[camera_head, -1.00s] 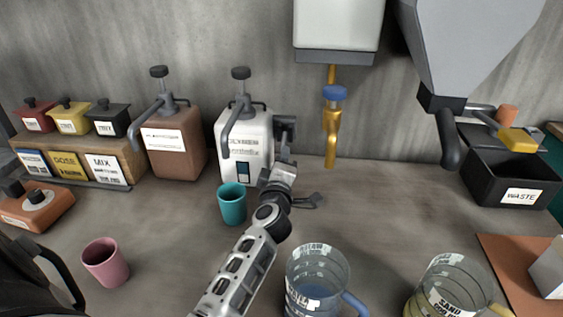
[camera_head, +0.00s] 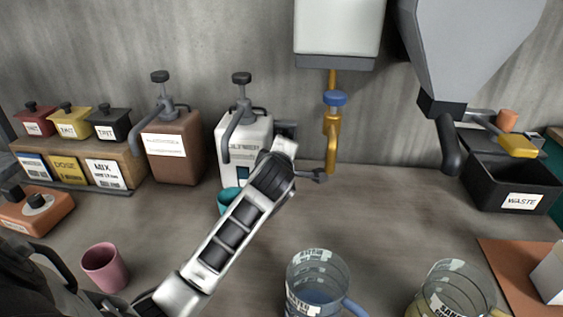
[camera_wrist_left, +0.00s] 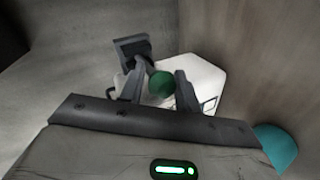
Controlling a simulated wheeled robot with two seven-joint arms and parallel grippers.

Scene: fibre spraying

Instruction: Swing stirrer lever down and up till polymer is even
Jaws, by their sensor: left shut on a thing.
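The white polymer dispenser (camera_head: 232,150) stands against the wall, with a grey pump top. A dark bracket (camera_head: 286,128) sits at its right side. In the wrist view the dispenser's white body (camera_wrist_left: 205,77) lies behind the fingers, and the dark bracket (camera_wrist_left: 133,47) is at upper left. My left gripper (camera_wrist_left: 160,78) is shut on the green knob (camera_wrist_left: 162,86) of the stirrer lever. In the head view my left wrist hides the fingers, the knob and most of the lever. The polymer inside cannot be judged. My right gripper is not in view.
A teal cup (camera_head: 227,203) stands close under my left arm, partly hidden; it also shows in the wrist view (camera_wrist_left: 275,148). A brown dispenser (camera_head: 172,155) is to the left, a yellow tap (camera_head: 332,145) to the right. A pink cup (camera_head: 105,268) and glass jugs (camera_head: 316,280) stand nearer.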

